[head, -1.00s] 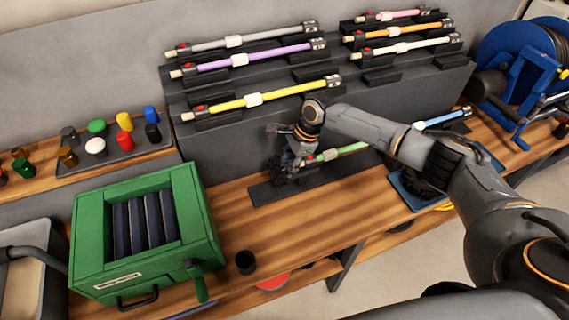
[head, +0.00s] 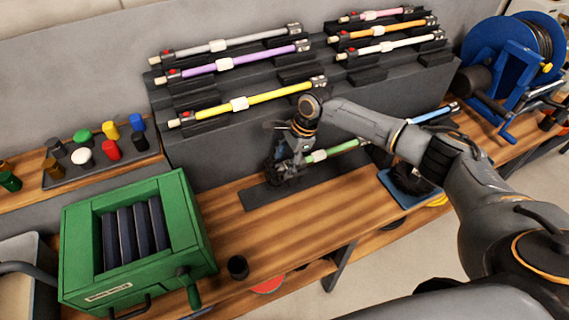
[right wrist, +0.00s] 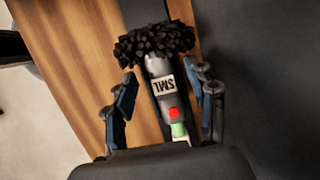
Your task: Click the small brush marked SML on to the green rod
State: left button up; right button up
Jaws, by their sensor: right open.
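The small brush (right wrist: 161,75) has black bristles, a grey collar with a white SML label and a red button. In the right wrist view, its collar meets the end of the green rod (right wrist: 180,130), in line with it; whether it is fully seated I cannot tell. My right gripper (right wrist: 163,90) is open, with one finger on each side of the collar and gaps visible. In the head view the right gripper (head: 284,172) is at the left end of the green rod (head: 332,152), low over a dark mat, and mostly hides the brush. My left gripper is not in view.
Several coloured rods, such as the yellow rod (head: 250,98), lie on the dark stepped rack (head: 215,150) behind. A green box (head: 185,225) with a crank and a black cup (head: 238,267) stand at left. A blue tray (head: 395,190) is to the right.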

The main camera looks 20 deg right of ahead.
jog(key=v, duration=1)
jog(key=s+a+f+n, duration=1.1)
jog(key=s+a+n, duration=0.25)
jog(key=s, duration=0.25)
jog(key=s+d+n+t+h, duration=0.1)
jog(key=s+d+n+h, duration=0.2)
jog(key=s, duration=0.4)
jog(key=s+d+n+t, duration=0.1)
jog(key=s+d+n, duration=0.2)
jog(key=s+d, duration=0.35)
jog(key=s+a+f+g+b, duration=0.1)
jog(key=s+f+b, duration=0.15)
jog(key=f, duration=2.45)
jog(key=s+d+f+g+b, duration=0.1)
jog(key=s+d+f, duration=0.1)
jog(key=s+f, duration=1.5)
jog(key=shift+s+d+f+h+b, duration=0.2)
jog(key=shift+d+f+h+b, duration=0.15)
jog(key=shift+f, duration=0.35)
